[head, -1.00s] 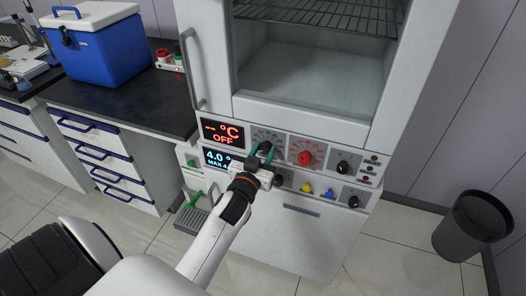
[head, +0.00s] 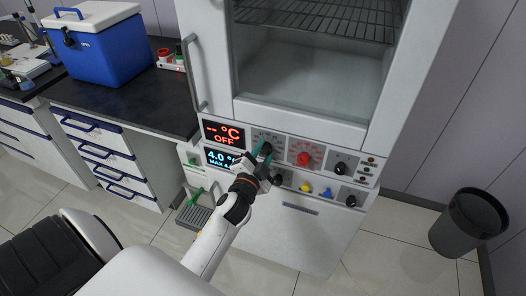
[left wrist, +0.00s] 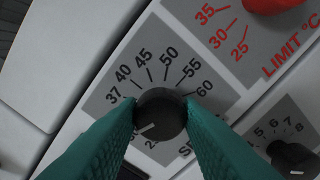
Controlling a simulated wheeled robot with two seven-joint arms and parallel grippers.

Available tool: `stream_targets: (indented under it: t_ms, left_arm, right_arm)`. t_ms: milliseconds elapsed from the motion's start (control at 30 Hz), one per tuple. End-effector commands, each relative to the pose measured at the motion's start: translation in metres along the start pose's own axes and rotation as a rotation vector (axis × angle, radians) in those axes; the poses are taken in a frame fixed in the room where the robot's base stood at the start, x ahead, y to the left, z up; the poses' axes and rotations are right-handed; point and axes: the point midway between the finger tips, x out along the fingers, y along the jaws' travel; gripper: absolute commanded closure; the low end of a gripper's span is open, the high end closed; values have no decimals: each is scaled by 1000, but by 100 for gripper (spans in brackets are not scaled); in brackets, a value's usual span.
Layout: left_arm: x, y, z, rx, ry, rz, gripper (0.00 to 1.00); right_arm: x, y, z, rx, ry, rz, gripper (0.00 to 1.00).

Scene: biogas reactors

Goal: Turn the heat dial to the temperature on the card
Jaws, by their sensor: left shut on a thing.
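The black heat dial (left wrist: 160,115) sits on a grey scale plate marked 37, 40, 45, 50, 55 and 60. In the left wrist view its white mark points to the lower left, and the low end of the scale is partly hidden. In the head view the dial (head: 267,147) is on the reactor's front panel. My left gripper (left wrist: 161,103) has its teal fingers on both sides of the dial, shut on it; it also shows in the head view (head: 260,157). I cannot make out a temperature card. My right gripper is out of view.
A red limit dial (head: 303,158) is close to the right. The red display (head: 223,134) reads "-- °C OFF"; a cyan display (head: 219,158) below reads 4.0. Other knobs (head: 341,168) line the panel. A blue cooler (head: 105,50) stands on the left bench; a bin (head: 467,223) stands at right.

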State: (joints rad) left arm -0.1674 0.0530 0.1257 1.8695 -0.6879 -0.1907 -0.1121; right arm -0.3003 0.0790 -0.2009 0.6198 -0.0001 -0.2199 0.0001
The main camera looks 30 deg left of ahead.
Motion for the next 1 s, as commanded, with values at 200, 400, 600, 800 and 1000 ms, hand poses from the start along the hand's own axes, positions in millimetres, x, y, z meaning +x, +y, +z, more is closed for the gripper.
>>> stream_targets:
  t_ms: [200, 400, 600, 800, 1000]
  left_arm:
    - [0, 0, 1, 112, -1, 0, 91]
    - [0, 0, 0, 166, -2, 0, 91]
    - [0, 0, 0, 184, -2, 0, 91]
    - [0, 0, 1, 184, -2, 0, 91]
    - [0, 0, 1, 183, -2, 0, 55]
  right_arm:
    - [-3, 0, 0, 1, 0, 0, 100]
    - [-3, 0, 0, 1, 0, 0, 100]
    - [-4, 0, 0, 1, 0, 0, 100]
    - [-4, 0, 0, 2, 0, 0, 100]
    - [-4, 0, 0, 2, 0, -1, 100]
